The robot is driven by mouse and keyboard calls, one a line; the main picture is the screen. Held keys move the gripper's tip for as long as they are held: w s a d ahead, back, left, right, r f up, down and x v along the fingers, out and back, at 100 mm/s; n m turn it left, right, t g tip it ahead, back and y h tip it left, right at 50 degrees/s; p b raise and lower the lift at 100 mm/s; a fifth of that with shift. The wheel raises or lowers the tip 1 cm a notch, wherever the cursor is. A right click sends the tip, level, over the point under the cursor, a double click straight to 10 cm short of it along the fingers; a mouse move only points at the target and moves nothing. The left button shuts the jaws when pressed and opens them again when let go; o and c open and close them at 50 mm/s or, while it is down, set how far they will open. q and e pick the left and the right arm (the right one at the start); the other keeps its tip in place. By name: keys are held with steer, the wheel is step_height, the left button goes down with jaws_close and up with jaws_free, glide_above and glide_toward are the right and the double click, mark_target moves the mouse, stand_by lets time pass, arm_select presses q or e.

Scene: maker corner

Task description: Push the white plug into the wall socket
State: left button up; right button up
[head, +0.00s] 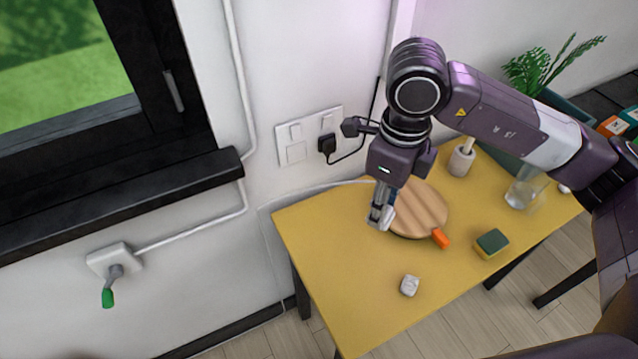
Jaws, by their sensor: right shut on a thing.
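My right gripper (381,214) hangs above the back left part of the yellow table, pointing down, beside the round wooden board. It is shut on the white plug (388,217), which shows only as a small pale patch at the fingertips. A thin white cable runs from the left along the wall and passes behind this gripper. The white wall socket panel (297,153) is on the wall left of and above the gripper, apart from it. A black plug (326,145) sits at its lower right. My left gripper is not in view.
The yellow table (340,285) bears a wooden board (425,205), an orange object (440,238), a sponge (491,243), a small white block (409,285), a glass (522,190) and a cup (461,161). A dark window sill (120,205) juts out left. A black cord hangs beside the panel.

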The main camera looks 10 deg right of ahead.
steer(key=n, duration=0.4)
steer(key=s+d+n, duration=0.1)
steer(key=n, duration=0.1)
steer(key=shift+s+f+n, duration=0.1)
steer(key=shift+f+n, duration=0.05)
steer(key=shift+n, duration=0.25)
steer(key=s+n, duration=0.1)
steer(key=n, duration=0.5)
steer(key=s+d+n, duration=0.1)
steer(key=n, duration=0.5)
steer(key=s+d+n, duration=0.1)
steer(key=s+n, duration=0.1)
steer(key=n, duration=0.5)
steer(key=shift+f, duration=0.4)
